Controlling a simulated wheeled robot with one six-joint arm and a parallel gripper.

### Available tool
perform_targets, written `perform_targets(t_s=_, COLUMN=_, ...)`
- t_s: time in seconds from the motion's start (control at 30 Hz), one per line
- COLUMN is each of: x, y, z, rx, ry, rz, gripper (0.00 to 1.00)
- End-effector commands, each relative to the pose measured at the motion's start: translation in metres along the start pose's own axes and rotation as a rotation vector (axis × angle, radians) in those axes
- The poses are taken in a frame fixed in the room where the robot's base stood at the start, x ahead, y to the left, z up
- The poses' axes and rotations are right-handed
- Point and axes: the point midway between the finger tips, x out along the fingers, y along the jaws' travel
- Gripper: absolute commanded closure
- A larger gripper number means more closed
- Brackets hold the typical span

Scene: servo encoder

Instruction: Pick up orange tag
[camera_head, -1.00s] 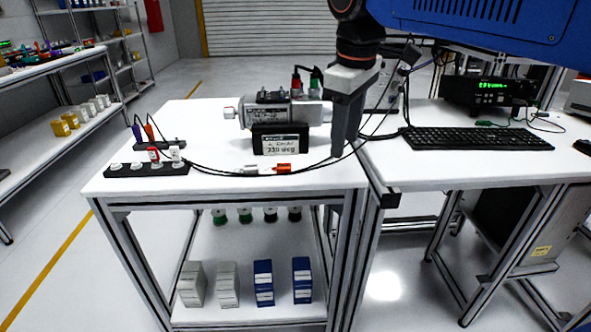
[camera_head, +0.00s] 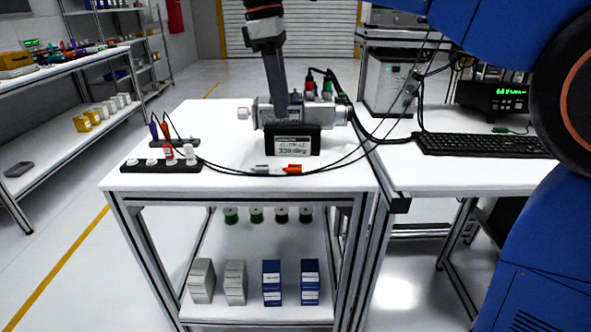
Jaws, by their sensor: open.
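A small orange piece (camera_head: 294,168), which looks like the orange tag, lies on the white table's front part. A grey-white piece (camera_head: 262,169) lies just left of it, with black cables running to this spot. My gripper (camera_head: 280,112) points down over the silver servo unit (camera_head: 330,114), above and behind the orange piece and apart from it. Its fingers overlap in this view, so the gap between them is hidden. It appears empty.
A black strip with white knobs (camera_head: 160,165) and upright purple and orange plugs (camera_head: 165,130) stand at the table's left. Cables arc over the table's right part to a grey box (camera_head: 388,82). A keyboard (camera_head: 483,144) lies on the right-hand table.

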Motion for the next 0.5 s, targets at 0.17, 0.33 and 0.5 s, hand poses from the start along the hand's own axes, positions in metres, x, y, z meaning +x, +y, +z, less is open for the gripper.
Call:
perform_targets(t_s=0.17, x=0.033, y=0.0, z=0.001, rx=0.001, ry=-0.002, rz=-0.002, gripper=0.58)
perform_targets(t_s=0.33, x=0.063, y=0.0, z=0.001, rx=0.001, ry=-0.001, rz=-0.002, gripper=0.58)
perform_targets(t_s=0.5, x=0.086, y=0.0, z=0.0, rx=0.001, ry=-0.001, rz=-0.001, gripper=0.58)
